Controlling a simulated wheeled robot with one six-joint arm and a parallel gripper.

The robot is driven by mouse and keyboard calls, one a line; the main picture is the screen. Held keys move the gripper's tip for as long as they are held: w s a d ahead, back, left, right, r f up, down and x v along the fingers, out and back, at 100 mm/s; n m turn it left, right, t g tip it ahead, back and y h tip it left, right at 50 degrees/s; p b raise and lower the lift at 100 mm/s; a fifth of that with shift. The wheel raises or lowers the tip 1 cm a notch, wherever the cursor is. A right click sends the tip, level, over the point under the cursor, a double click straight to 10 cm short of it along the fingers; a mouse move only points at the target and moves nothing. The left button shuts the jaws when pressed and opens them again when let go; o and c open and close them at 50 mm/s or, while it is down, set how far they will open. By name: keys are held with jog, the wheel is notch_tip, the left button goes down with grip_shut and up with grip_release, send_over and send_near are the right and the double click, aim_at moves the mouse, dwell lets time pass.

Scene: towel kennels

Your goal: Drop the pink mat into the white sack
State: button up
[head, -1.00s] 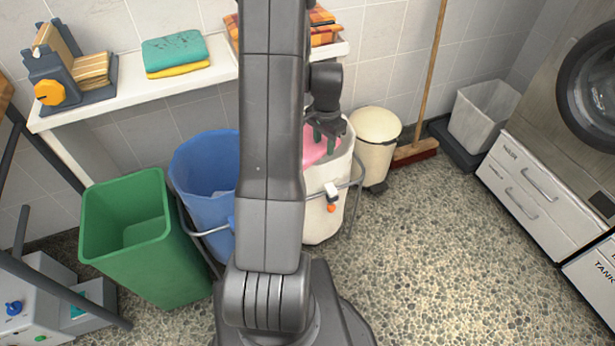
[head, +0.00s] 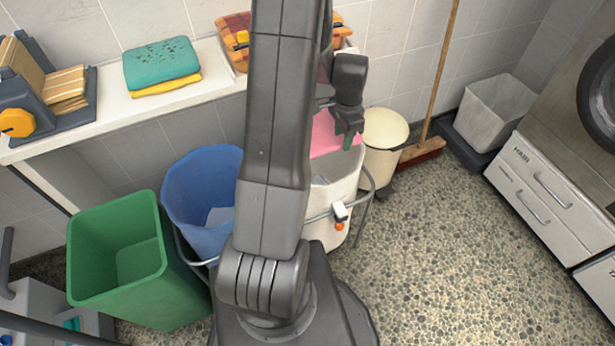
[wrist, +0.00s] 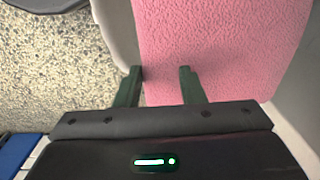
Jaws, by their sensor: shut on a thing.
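The pink mat (head: 325,137) hangs over the mouth of the white sack (head: 333,200), partly hidden behind my arm in the head view. In the wrist view the mat (wrist: 225,45) fills much of the upper right. My gripper (head: 348,143) is above the right side of the sack's mouth. In the wrist view the gripper's fingers (wrist: 158,72) are at the mat's left edge, with pink between them, shut on it. The sack's pale rim (wrist: 113,30) shows left of the mat there. How far the mat reaches down into the sack is hidden.
A blue bag (head: 195,195) stands left of the sack, and a green bin (head: 120,265) farther left. A cream bin (head: 385,135) is close behind the sack on the right. A shelf (head: 120,112) with towels runs along the wall. The floor (head: 440,270) is clear at right.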

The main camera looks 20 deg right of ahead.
jog(key=shift+w+f, duration=0.2)
jog(key=shift+w, duration=0.2)
notch_tip(320, 180, down, 6)
jog(key=b, duration=0.4)
jog(key=shift+s+r, duration=0.1)
jog(key=shift+r, duration=0.1)
jog(key=o, duration=1.1)
jog(key=shift+c, duration=0.2)
notch_tip(320, 180, up, 14)
jog(key=shift+f+p, duration=0.1)
jog(key=shift+p, duration=1.1)
